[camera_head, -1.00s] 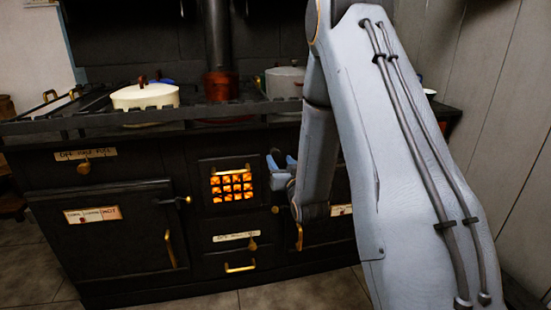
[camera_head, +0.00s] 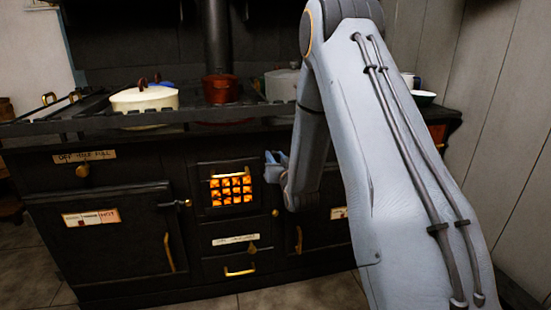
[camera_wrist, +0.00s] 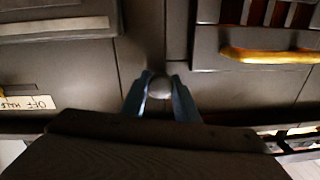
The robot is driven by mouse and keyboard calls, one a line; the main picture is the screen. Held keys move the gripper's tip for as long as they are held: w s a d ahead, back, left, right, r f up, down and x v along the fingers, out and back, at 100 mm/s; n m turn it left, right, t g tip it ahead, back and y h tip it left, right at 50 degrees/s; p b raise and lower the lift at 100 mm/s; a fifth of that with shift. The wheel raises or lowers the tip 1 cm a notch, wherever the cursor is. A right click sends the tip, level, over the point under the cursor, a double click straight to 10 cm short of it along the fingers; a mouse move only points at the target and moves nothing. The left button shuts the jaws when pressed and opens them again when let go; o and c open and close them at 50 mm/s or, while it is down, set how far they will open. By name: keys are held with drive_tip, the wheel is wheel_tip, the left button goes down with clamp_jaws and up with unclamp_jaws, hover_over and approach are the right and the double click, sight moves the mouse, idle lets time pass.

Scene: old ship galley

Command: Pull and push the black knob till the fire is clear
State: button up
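The round knob (camera_wrist: 159,88) shows in the wrist view on the dark stove front and looks grey in the light there. My gripper (camera_wrist: 160,85) has one blue fingertip on each side of it, and both appear to touch it. In the head view my gripper (camera_head: 277,167) is at the stove front, just right of the firebox door, and the knob is hidden there. The fire (camera_head: 231,190) glows orange behind the door's barred grate. Dark bars cross the glow.
The firebox door's brass handle (camera_wrist: 268,56) is close to my gripper. A latch (camera_head: 180,203) sticks out left of the firebox. A cream pot (camera_head: 144,98), a red pot (camera_head: 221,89) and a grey pot (camera_head: 283,84) stand on the stove top behind a rail.

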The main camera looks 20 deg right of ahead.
sight(275, 158)
clamp_jaws()
drive_tip(key=s, duration=0.2)
drive_tip(key=s+p, duration=0.1)
drive_tip(key=s, duration=0.1)
drive_tip(key=s+p, duration=0.1)
drive_tip(key=s, duration=0.1)
drive_tip(key=shift+s+a, duration=0.35)
drive_tip(key=shift+a, duration=0.05)
drive_tip(key=o, duration=1.1)
unclamp_jaws()
drive_tip(key=shift+c, duration=0.2)
drive_tip(key=s, duration=0.7)
drive_tip(key=shift+s+a, duration=0.25)
drive_tip(key=shift+s, duration=0.15)
